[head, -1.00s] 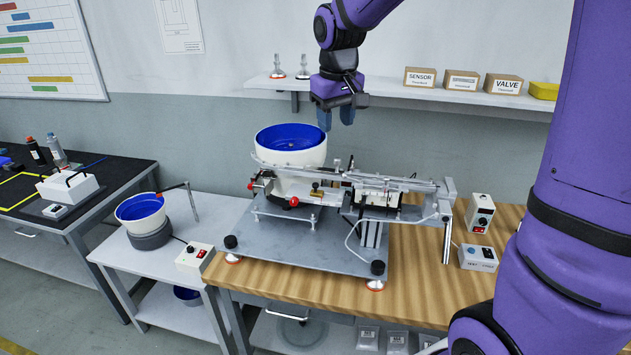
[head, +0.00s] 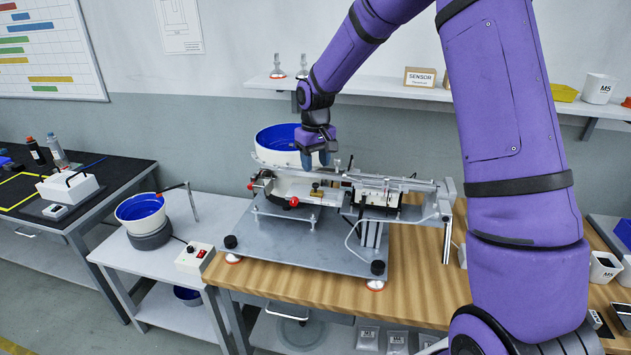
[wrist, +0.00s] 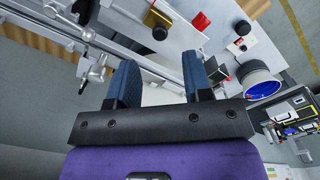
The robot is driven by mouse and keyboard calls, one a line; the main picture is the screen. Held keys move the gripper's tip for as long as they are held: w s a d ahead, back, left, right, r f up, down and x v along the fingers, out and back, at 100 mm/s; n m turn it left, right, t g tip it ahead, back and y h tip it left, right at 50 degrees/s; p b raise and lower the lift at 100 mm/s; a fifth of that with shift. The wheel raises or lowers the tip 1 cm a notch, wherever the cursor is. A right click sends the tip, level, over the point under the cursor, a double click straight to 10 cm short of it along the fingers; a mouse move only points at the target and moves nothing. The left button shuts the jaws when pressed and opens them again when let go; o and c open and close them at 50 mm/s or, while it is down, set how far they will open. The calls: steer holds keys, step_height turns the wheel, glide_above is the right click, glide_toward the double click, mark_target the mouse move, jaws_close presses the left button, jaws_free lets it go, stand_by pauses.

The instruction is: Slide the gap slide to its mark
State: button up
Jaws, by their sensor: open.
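My gripper (head: 315,160) is open and empty, pointing down just above the feeder rail, by the right rim of the blue-lined bowl. In the wrist view its two blue fingers (wrist: 160,72) stand apart with nothing between them. A small brass-coloured block with a knob (head: 316,188) sits on the front of the feeder, below the fingers. It also shows in the wrist view (wrist: 158,22), beyond the fingertips and apart from them. I take it to be the gap slide, but cannot be sure. I cannot make out its mark.
The blue-lined bowl (head: 277,141) stands behind and left of the gripper. A red knob (head: 293,201) is left of the brass block. The metal rail (head: 400,183) runs right. The front of the grey base plate (head: 300,248) is clear.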

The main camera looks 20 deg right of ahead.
mark_target(316, 184)
steer(key=shift+f, duration=3.2)
